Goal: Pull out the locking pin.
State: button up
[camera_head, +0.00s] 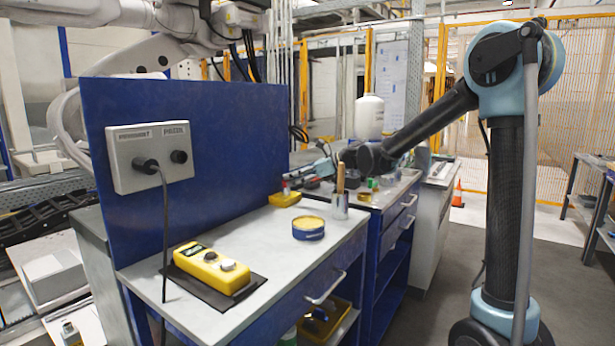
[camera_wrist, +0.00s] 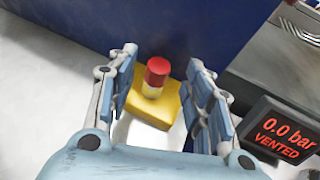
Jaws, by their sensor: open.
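A short upright piece with a red cap and pale lower part (camera_wrist: 156,74), apparently the locking pin, stands on a yellow block (camera_wrist: 150,108) in the wrist view. The yellow block also shows in the head view (camera_head: 284,200), near the blue panel, with the small red cap (camera_head: 286,187) above it. My gripper (camera_wrist: 161,60) is open, its blue-padded fingers to the left and right of the red cap with gaps on both sides. In the head view my gripper (camera_head: 322,168) is small, near the block. The pin's lower end is hidden.
A display (camera_wrist: 282,131) reads "0.0 bar VENTED" right of my gripper. A blue panel (camera_head: 215,120) stands behind the bench (camera_head: 265,240). A metal cup (camera_head: 339,205) with a wooden-handled tool, a round tin (camera_head: 308,228) and a yellow controller (camera_head: 212,268) stand nearby.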

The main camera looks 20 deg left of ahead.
jog(key=shift+x, duration=0.85)
grip_shut()
jog(key=shift+r, duration=0.65)
jog(key=shift+r, duration=2.1)
jog(key=shift+r, duration=0.1)
